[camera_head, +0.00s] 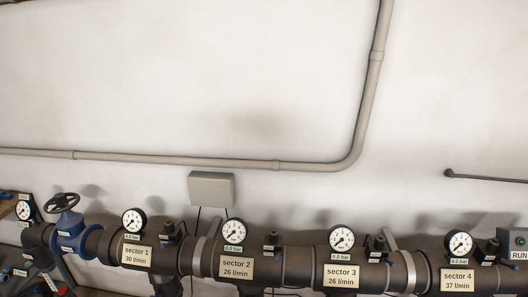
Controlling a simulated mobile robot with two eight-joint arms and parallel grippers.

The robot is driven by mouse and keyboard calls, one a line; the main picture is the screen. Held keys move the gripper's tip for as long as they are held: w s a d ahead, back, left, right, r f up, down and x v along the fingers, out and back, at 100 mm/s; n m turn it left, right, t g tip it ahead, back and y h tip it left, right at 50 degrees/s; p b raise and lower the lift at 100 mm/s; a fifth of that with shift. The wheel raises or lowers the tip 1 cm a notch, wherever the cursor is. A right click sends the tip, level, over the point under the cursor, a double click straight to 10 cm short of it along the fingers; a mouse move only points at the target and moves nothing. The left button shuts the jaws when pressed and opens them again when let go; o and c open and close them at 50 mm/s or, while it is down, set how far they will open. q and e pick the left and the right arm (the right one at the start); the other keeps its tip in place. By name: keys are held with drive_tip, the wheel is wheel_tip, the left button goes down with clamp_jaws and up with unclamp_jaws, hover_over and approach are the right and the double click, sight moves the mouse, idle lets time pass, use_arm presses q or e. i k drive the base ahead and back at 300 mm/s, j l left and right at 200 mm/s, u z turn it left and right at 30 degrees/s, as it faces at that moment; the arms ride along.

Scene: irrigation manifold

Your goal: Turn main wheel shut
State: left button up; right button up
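The main wheel (62,202) is a dark spoked handwheel at the lower left. It sits on top of a blue valve body (72,234) in the dark manifold pipe. I cannot tell from this view whether the valve is open or shut. Neither of my grippers shows in the head view, and nothing touches the wheel.
A dark manifold pipe (300,266) runs along the bottom, with sector labels and several round gauges, such as the sector 1 gauge (134,220). A grey box (211,188) and a conduit (200,160) are on the wall. A control box reading RUN (515,244) is far right.

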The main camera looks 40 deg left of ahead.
sight(60, 199)
drive_tip(key=u, duration=2.7)
drive_tip(key=i+u, duration=0.2)
drive_tip(key=k+j, duration=0.05)
drive_tip(key=j, duration=0.05)
